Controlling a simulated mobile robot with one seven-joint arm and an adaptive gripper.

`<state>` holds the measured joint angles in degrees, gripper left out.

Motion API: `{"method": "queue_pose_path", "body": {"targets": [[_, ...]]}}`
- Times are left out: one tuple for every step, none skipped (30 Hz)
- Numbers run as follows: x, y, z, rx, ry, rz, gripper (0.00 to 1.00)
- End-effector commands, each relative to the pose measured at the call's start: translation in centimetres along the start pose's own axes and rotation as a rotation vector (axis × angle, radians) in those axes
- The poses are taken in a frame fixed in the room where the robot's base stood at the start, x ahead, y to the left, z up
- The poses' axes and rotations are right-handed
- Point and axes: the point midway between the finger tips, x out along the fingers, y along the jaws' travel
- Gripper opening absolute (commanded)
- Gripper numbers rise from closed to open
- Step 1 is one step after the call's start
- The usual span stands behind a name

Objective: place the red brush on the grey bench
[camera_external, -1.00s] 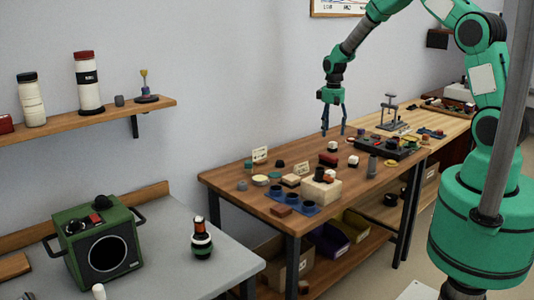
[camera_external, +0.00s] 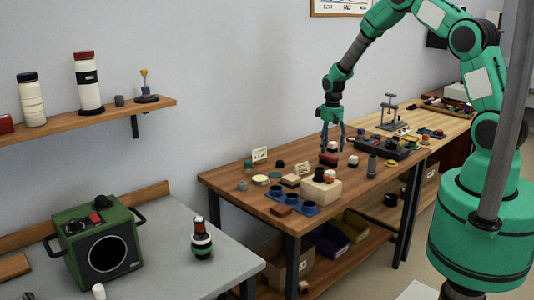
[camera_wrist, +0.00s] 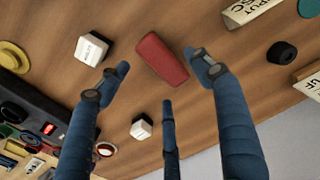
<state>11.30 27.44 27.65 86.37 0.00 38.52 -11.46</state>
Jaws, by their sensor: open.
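The red brush (camera_wrist: 162,60) lies on the wooden table, seen in the wrist view as a dark red block with rounded edges. In the external view the red brush (camera_external: 328,160) is small, just below my gripper (camera_external: 332,149). My gripper is open and empty, its fingers pointing down. In the wrist view its blue fingers (camera_wrist: 160,78) are spread, with the brush between and beyond the tips. Whether they touch the brush is unclear. The grey bench (camera_external: 225,262) stands at front left in the external view.
White labelled blocks (camera_wrist: 92,48) lie near the brush. A black tray (camera_external: 388,149) is to its right.

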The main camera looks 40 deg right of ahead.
Motion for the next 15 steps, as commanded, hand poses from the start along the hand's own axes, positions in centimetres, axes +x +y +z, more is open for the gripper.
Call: {"method": "queue_pose_path", "body": {"targets": [[0.1, 0.0, 0.0, 0.000, 0.000, 0.000, 0.66], [0.1, 0.0, 0.0, 0.000, 0.000, 0.000, 0.66], [0.3, 0.0, 0.0, 0.000, -0.001, 0.000, 0.66], [0.5, 0.0, 0.1, 0.000, -0.001, 0.000, 0.66], [0.7, 0.0, 0.1, 0.000, -0.001, 0.000, 0.66], [1.1, 0.0, 0.1, 0.000, -0.001, 0.000, 0.66], [1.4, -0.1, 0.1, 0.000, -0.001, 0.000, 0.66], [1.7, -0.1, 0.1, 0.000, -0.001, 0.000, 0.66], [2.2, -0.1, 0.2, 0.000, -0.001, 0.000, 0.66], [2.6, -0.1, 0.2, 0.000, -0.002, 0.000, 0.66], [3.0, -0.1, 0.2, 0.000, -0.002, 0.000, 0.66], [3.5, -0.1, 0.3, 0.000, -0.003, 0.000, 0.66], [3.8, -0.1, 0.2, 0.000, -0.002, 0.000, 0.66], [4.1, -0.1, 0.2, 0.000, -0.002, 0.000, 0.66], [4.5, -0.1, 0.2, 0.000, -0.001, 0.000, 0.66]]}}
